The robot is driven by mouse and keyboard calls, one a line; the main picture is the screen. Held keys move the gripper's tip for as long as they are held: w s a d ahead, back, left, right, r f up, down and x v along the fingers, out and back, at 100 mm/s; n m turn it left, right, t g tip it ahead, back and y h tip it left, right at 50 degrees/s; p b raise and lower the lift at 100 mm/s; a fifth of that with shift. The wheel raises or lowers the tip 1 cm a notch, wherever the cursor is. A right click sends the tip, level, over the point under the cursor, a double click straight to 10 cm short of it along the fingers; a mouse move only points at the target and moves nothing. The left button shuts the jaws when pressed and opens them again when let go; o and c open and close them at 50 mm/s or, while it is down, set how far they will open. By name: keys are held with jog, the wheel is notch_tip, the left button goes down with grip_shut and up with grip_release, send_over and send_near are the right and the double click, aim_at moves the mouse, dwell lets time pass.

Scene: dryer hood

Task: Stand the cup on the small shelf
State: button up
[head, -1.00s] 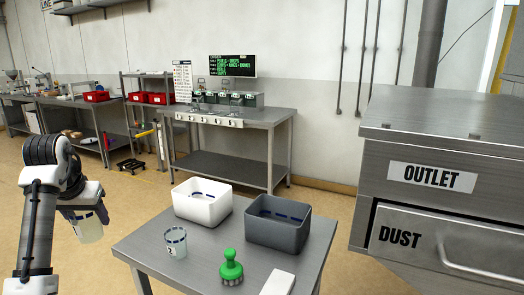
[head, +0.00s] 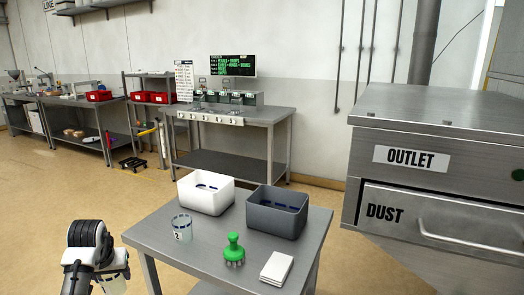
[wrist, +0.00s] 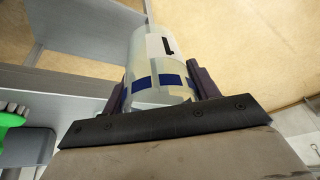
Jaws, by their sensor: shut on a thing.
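My gripper (wrist: 162,88) is shut on a translucent cup (wrist: 148,62) with a dark blue band and a white label bearing a dark mark, perhaps a 1. In the head view, the held cup (head: 114,286) is low at the left, left of the near table and partly cut off by the bottom edge. A second cup (head: 182,229), marked 2, stands upright on the near table. I cannot tell which surface is the small shelf; a rack with shelves (head: 150,132) stands at the back wall.
The near table (head: 195,260) holds a white bin (head: 206,203), a grey bin (head: 290,222), a green-handled brush (head: 233,252) and a white pad (head: 277,267). A metal outlet cabinet (head: 440,130) stands at the right. A long bench (head: 235,116) is behind. Open floor lies at the left.

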jog(key=d+f, duration=0.3)
jog(key=f, duration=0.5)
jog(key=d+f, duration=0.4)
jog(key=f, duration=0.3)
jog(key=s+d+f+m, duration=0.1)
jog(key=s+d+f, duration=0.1)
jog(key=d+f, duration=0.7)
jog(key=s+d+f+m, duration=0.1)
jog(key=s+d+f, duration=0.1)
jog(key=d+f, duration=0.6)
jog(key=d, duration=0.5)
jog(key=shift+f+m+h+b, duration=0.3)
jog(key=shift+f+h+b, duration=0.05)
jog(key=shift+h+b, duration=0.05)
jog(key=shift+m+t, duration=0.3)
jog(key=shift+m, duration=0.2)
jog(key=d+f, duration=0.1)
jog(key=d, duration=0.3)
jog(key=s+d+f, duration=0.1)
jog(key=d, duration=0.4)
jog(key=s+d, duration=0.1)
jog(key=d, duration=0.3)
jog(key=shift+d+f, duration=0.25)
jog(key=shift+f, duration=0.15)
jog(key=shift+d, duration=0.2)
jog(key=shift+d, duration=0.15)
